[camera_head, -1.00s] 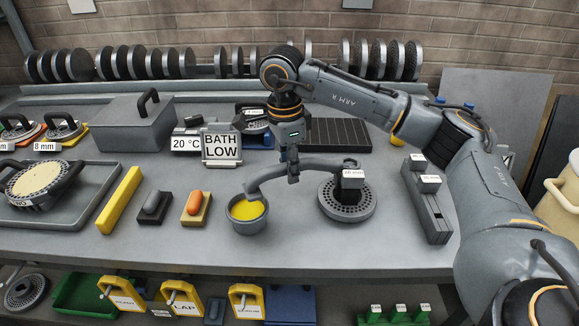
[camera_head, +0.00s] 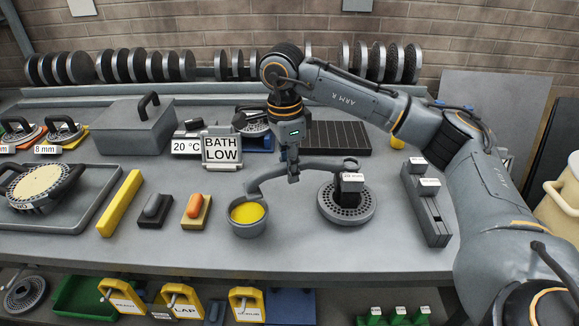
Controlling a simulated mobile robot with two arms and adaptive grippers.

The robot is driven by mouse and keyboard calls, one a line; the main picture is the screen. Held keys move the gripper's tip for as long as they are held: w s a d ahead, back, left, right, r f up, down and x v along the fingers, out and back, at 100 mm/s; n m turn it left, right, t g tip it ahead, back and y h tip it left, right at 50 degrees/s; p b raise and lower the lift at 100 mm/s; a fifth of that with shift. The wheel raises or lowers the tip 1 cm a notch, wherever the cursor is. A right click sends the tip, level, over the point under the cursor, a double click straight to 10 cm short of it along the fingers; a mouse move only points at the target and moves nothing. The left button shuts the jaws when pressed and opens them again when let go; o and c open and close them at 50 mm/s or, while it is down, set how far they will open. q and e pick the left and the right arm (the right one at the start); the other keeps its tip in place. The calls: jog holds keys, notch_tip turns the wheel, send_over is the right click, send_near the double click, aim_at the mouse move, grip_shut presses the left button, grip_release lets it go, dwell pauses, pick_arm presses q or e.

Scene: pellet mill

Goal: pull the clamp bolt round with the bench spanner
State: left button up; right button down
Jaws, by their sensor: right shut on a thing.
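The bench spanner (camera_head: 319,166) is a long, curved grey bar, held above the bench. Its left end is over a small grey pot (camera_head: 249,229) with yellow contents. Its right end is at a dark block with a white label (camera_head: 351,182) on a round perforated die (camera_head: 358,212). My right gripper (camera_head: 293,177) points down and is shut on the spanner's middle. I cannot pick out the clamp bolt; the block and spanner end may hide it. Contact between spanner and block is unclear. My left gripper is not in view.
A yellow bar (camera_head: 120,203), a dark block and an orange-topped block (camera_head: 197,211) lie left of the pot. A "BATH LOW" sign (camera_head: 222,151) stands behind. A grey rail-like block (camera_head: 427,204) is at the right. The bench front (camera_head: 300,262) is clear.

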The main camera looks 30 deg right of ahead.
jog(key=shift+r, duration=0.25)
jog(key=shift+r+p, duration=0.9)
jog(key=shift+r, duration=0.55)
jog(key=shift+f, duration=0.1)
